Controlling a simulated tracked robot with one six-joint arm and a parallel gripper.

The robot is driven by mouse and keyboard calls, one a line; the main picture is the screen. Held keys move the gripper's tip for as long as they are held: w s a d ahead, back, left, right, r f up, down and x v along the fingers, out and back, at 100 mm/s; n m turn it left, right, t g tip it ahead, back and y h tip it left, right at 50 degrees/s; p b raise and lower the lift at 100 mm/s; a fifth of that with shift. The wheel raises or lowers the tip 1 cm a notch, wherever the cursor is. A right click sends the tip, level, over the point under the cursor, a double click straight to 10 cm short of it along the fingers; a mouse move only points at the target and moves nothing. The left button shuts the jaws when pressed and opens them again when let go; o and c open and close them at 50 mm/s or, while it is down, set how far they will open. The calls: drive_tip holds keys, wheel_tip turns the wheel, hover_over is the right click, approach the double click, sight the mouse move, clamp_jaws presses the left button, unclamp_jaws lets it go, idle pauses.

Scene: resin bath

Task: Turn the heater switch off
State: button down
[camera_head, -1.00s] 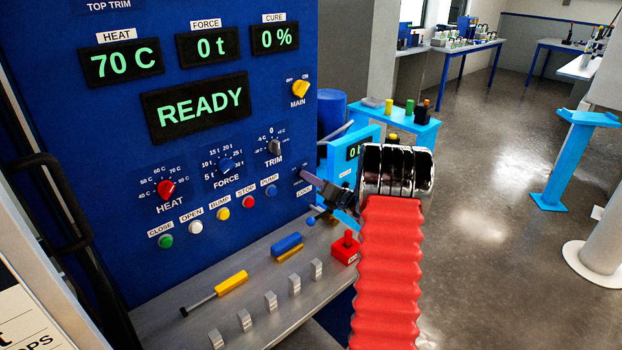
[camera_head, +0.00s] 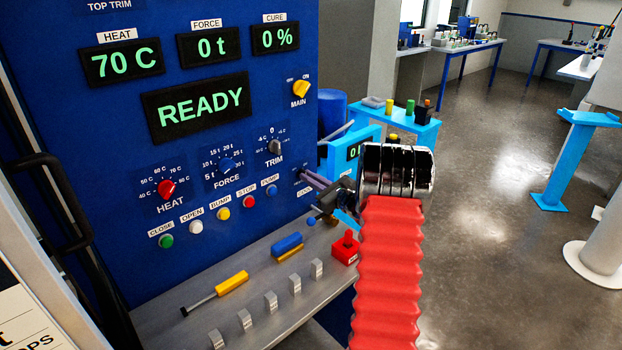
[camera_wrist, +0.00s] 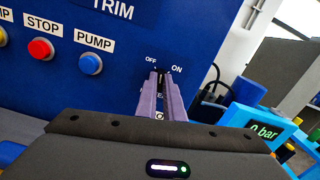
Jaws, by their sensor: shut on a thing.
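The heater switch (camera_wrist: 161,71) is on the blue panel in the wrist view, under OFF at left and ON at right. My gripper (camera_wrist: 163,76) has its two purple fingers shut on this small switch. The fingers cover most of it and most of the label below, so I cannot tell which way the lever points. In the head view my gripper (camera_head: 309,177) reaches the panel's lower right edge, and the switch itself is too small to make out.
The PUMP button (camera_wrist: 90,64) and STOP button (camera_wrist: 41,49) lie left of the fingers. The HEAT knob (camera_head: 166,189) and MAIN switch (camera_head: 301,89) are on the same panel. A red block (camera_head: 345,249) stands on the shelf below my gripper. A light-blue gauge stand (camera_head: 367,137) is close at right.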

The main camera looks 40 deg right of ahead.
drive_tip(key=n, duration=0.6)
drive_tip(key=shift+s+a+f+n, duration=0.1)
drive_tip(key=shift+f+n, duration=0.3)
drive_tip(key=c, duration=2.2)
unclamp_jaws()
drive_tip(key=o, duration=0.3)
drive_tip(key=shift+r, duration=0.2)
drive_tip(key=shift+o, duration=0.2)
drive_tip(key=s, duration=1.3)
drive_tip(key=shift+s+d, duration=0.2)
drive_tip(key=shift+s, duration=0.15)
drive_tip(key=shift+a, duration=0.1)
